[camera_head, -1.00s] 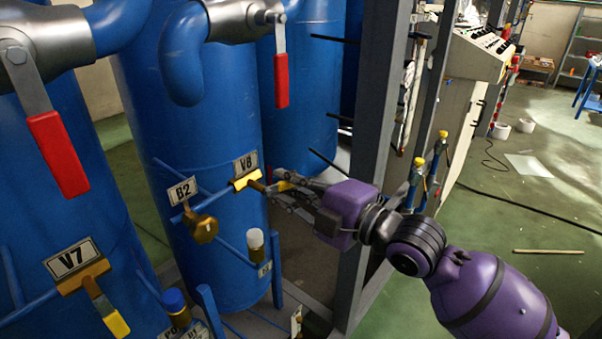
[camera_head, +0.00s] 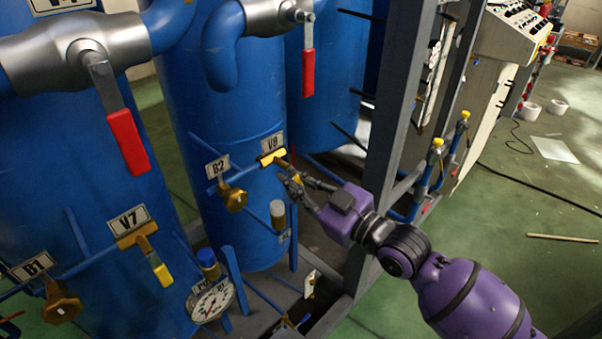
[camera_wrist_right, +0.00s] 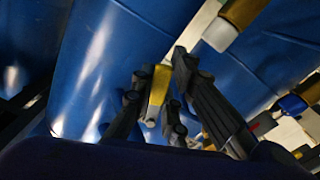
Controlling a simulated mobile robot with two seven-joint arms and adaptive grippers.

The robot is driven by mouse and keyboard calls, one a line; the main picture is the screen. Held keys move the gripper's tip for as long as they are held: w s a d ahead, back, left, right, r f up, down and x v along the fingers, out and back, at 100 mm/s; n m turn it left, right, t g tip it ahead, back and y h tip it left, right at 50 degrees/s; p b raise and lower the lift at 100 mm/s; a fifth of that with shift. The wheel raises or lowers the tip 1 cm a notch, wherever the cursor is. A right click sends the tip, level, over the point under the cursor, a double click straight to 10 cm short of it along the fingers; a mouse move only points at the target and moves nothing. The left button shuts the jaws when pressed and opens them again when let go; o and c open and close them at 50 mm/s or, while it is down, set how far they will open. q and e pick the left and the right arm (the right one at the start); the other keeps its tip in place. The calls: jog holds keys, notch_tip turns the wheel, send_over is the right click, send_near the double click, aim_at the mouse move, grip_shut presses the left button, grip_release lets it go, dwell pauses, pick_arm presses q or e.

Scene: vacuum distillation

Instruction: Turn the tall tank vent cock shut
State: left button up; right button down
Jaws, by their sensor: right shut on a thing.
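The vent cock labelled V8 (camera_head: 272,158) is on a blue pipe at the right side of the middle blue tank. Its brass lever with a yellow grip (camera_head: 297,180) slants down to the right. My right gripper (camera_head: 292,184) is shut on this lever, reaching in from the lower right. In the right wrist view, the yellow grip (camera_wrist_right: 157,88) sits between the dark finger pads, which partly cover it. My left gripper is in neither current view.
A similar cock, V7 (camera_head: 138,236), with a yellow-tipped lever, is on the left tank. A grey frame post (camera_head: 400,100) rises behind my right gripper. A gauge (camera_head: 211,301) is below.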

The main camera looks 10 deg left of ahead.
jog(key=shift+s+a+m+p, duration=0.25)
jog(key=shift+s+m+p, duration=0.05)
jog(key=shift+m, duration=0.6)
jog(key=m, duration=0.1)
jog(key=s+m+p, duration=0.1)
jog(key=shift+a+f+m, duration=0.1)
jog(key=shift+a+m, duration=0.2)
jog(key=shift+a, duration=0.05)
jog(key=c, duration=1.7)
grip_release()
jog(key=shift+f, duration=0.1)
